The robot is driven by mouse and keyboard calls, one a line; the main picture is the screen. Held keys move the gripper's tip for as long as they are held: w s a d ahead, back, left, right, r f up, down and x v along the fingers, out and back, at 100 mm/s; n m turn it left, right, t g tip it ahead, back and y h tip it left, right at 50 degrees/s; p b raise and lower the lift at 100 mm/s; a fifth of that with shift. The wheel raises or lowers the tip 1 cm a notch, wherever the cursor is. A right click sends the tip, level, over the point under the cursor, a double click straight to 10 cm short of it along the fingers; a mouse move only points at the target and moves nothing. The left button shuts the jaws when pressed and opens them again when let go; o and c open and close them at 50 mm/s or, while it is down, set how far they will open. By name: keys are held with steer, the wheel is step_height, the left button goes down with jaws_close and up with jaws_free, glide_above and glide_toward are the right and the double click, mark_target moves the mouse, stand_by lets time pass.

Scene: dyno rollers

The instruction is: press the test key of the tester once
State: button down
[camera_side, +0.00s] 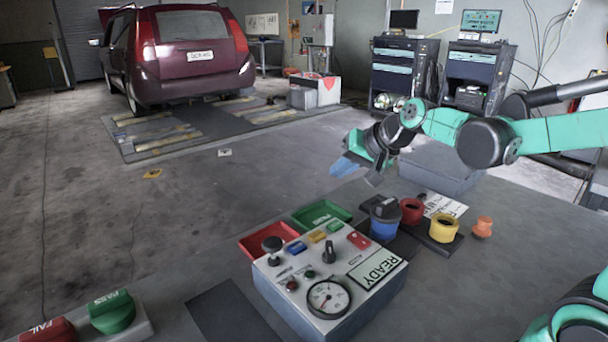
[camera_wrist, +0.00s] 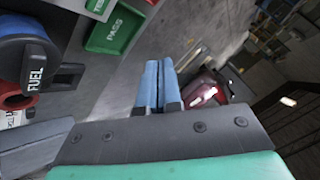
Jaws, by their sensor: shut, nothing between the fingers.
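The tester (camera_side: 330,285) is a grey-blue box with a white top on the bench in the side view. Blue (camera_side: 296,247), yellow (camera_side: 317,236), green (camera_side: 335,226) and red (camera_side: 359,240) keys run along its far part. Their lettering is too small to read there, so I cannot tell which is the test key. Its display (camera_side: 376,268) reads READY. My gripper (camera_side: 344,167) is in the air beyond and above the tester, touching nothing. In the wrist view its blue fingers (camera_wrist: 156,85) are shut together and empty. Only a cut-off corner of the tester shows there, at the top.
On the tester are a black-knobbed lever (camera_side: 272,245), a black selector (camera_side: 328,252) and a gauge (camera_side: 328,299). A green PASS tray (camera_wrist: 112,27) and a red tray (camera_side: 262,238) lie behind it. Blue (camera_side: 384,218), red (camera_side: 411,211) and yellow (camera_side: 443,229) capped containers stand right.

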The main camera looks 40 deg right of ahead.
mark_target(338, 227)
steer(key=shift+f, duration=0.1)
stand_by(0.3)
steer(key=shift+f, duration=4.3)
steer(key=shift+f, duration=0.1)
steer(key=shift+f, duration=0.3)
steer(key=shift+f, duration=0.4)
steer(key=shift+r, duration=0.8)
steer(key=shift+r, duration=2.55)
